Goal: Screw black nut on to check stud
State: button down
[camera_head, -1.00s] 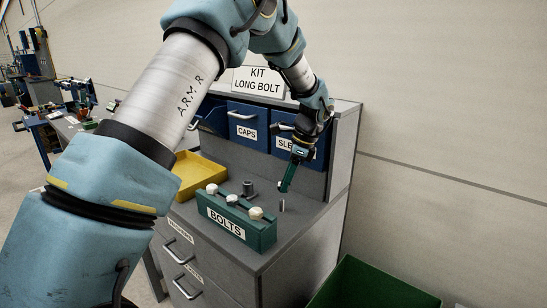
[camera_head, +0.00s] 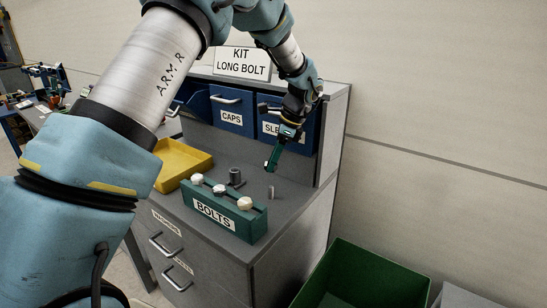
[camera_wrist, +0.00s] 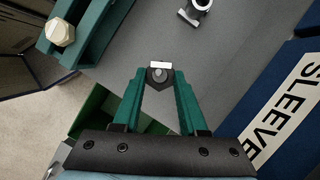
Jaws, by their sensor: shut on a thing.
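My gripper (camera_head: 272,165) hangs over the grey cabinet top, its green fingers pointing down. In the wrist view the fingertips (camera_wrist: 160,80) are closed on the small black nut (camera_wrist: 157,77). A pale, bright-faced piece shows just beyond the nut; I cannot tell if it is the stud's end. The check stud (camera_head: 271,192), a short grey upright pin, stands on the cabinet top just below the fingertips. A gap shows between the fingertips and the stud in the head view. The nut is too small to make out there.
A green BOLTS rack (camera_head: 224,213) with white-headed bolts stands left of the stud. Behind it are a grey flanged post (camera_head: 235,178) and a yellow tray (camera_head: 181,163). Blue CAPS (camera_head: 232,110) and SLEEVE bins stand at the back. A green crate (camera_head: 372,262) is at lower right.

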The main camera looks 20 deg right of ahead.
aim_at(276, 169)
jog(key=shift+f+b, duration=0.95)
jog(key=shift+f, duration=1.45)
jog(key=shift+p, duration=0.6)
jog(key=shift+f+b, duration=1.2)
jog(key=shift+f, duration=1.3)
jog(key=shift+c, duration=1.8)
grip_release()
jog(key=b+v, duration=0.3)
jog(key=v, duration=0.7)
jog(key=shift+r, duration=0.4)
jog(key=shift+d, duration=0.1)
